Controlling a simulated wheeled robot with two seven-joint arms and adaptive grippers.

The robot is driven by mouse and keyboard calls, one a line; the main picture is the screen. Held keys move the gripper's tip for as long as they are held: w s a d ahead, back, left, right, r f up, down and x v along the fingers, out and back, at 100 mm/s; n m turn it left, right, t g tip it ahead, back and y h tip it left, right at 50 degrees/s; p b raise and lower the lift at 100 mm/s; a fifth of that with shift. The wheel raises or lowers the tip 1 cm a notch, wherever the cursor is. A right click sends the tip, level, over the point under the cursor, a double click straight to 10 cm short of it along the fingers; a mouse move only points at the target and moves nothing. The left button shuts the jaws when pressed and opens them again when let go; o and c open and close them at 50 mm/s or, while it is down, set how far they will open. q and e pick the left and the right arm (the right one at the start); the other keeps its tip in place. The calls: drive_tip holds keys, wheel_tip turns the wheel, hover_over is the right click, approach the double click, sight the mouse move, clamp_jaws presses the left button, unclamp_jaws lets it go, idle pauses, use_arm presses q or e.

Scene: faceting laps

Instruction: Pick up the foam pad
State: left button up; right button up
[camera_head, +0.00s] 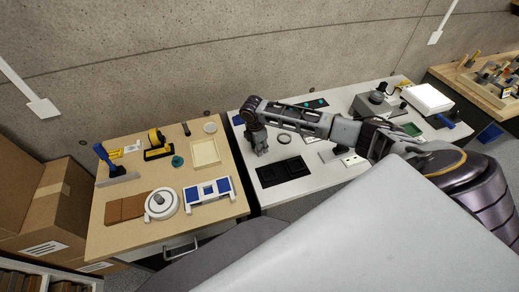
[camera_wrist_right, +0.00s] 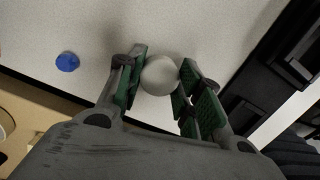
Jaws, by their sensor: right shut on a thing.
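My right gripper (camera_head: 258,150) is over the left part of the white table, beside the black trays. In the right wrist view its green-lined fingers (camera_wrist_right: 160,92) are shut on a round, smooth, pale grey piece (camera_wrist_right: 160,75). The piece sits between the fingertips; it may be the foam pad, but I cannot tell its material. The fingers hide its sides, and whether it touches the table is unclear. In the head view the gripper hides it. My left gripper is not in view.
A small blue lump (camera_wrist_right: 67,62) lies on the white surface. The wooden table (camera_head: 140,238) at left holds several tools, with a gap between tables.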

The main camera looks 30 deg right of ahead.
drive_tip(key=shift+r, duration=0.15)
wheel_tip(320, 180, up, 10)
idle(0.9)
idle(0.5)
drive_tip(key=shift+s+a+r+p, duration=0.2)
drive_tip(key=shift+s+r+p, duration=0.3)
drive_tip(key=shift+p, duration=0.75)
drive_tip(key=shift+s+r, duration=0.1)
